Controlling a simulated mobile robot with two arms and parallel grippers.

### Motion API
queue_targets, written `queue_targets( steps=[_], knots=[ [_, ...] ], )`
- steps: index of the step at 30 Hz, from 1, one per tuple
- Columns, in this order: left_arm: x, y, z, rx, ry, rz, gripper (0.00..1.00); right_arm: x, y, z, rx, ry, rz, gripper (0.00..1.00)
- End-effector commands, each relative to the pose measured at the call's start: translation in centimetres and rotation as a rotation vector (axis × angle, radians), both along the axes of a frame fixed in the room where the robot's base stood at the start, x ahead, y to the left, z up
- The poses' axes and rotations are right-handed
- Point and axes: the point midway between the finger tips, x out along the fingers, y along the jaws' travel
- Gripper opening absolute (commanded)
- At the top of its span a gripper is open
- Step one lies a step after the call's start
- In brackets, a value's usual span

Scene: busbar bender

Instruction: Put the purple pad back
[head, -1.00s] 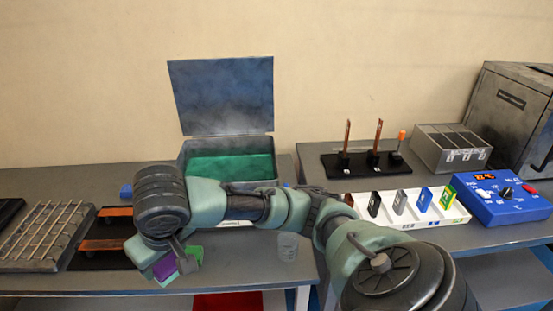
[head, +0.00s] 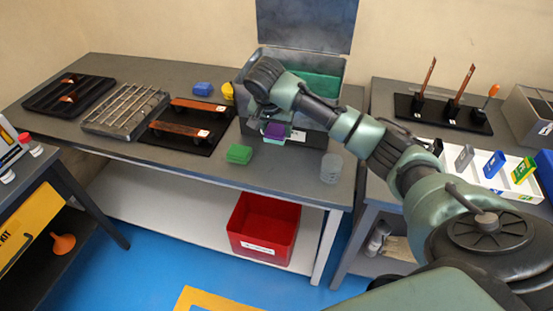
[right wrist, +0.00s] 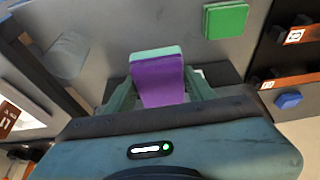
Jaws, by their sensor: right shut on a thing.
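My right gripper (head: 272,124) is shut on a purple pad (head: 274,131), in front of the open grey box (head: 314,139). In the right wrist view the purple pad (right wrist: 158,84) sits between the two fingers of the gripper (right wrist: 160,92), with a pale green layer showing along its far edge. A green pad (head: 239,154) lies on the table to the left of the held pad; it also shows in the right wrist view (right wrist: 226,20). The box's lid (head: 307,22) stands up and green (head: 318,84) shows inside. My left gripper is not in view.
A clear cup (head: 331,168) stands near the table's front right edge. A black tray with copper bars (head: 180,131), a wire rack (head: 125,109), a blue block (head: 202,88) and a yellow object (head: 227,91) lie to the left. A red bin (head: 264,228) is below.

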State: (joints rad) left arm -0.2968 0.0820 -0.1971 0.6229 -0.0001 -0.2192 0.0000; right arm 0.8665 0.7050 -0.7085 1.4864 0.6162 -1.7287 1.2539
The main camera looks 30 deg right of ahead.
Motion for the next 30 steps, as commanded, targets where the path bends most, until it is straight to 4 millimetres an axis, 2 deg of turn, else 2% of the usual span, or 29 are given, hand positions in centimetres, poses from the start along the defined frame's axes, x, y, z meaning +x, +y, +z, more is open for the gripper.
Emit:
queue_targets(
  steps=[3,9,14,21,30],
  knots=[
    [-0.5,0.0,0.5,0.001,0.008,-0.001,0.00,-0.1,0.0,-3.3,-0.002,0.005,0.000,0.21],
    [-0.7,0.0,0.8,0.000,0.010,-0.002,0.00,-0.1,-0.1,-7.2,-0.002,0.002,0.000,0.21],
    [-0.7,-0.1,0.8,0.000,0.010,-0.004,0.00,0.0,0.0,-8.5,0.000,0.000,0.001,0.21],
    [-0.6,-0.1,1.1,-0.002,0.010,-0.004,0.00,-0.1,0.0,-12.0,-0.001,0.002,0.000,0.21],
    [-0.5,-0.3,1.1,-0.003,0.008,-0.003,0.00,0.0,0.0,-12.6,0.000,-0.001,0.001,0.21]
  ],
)
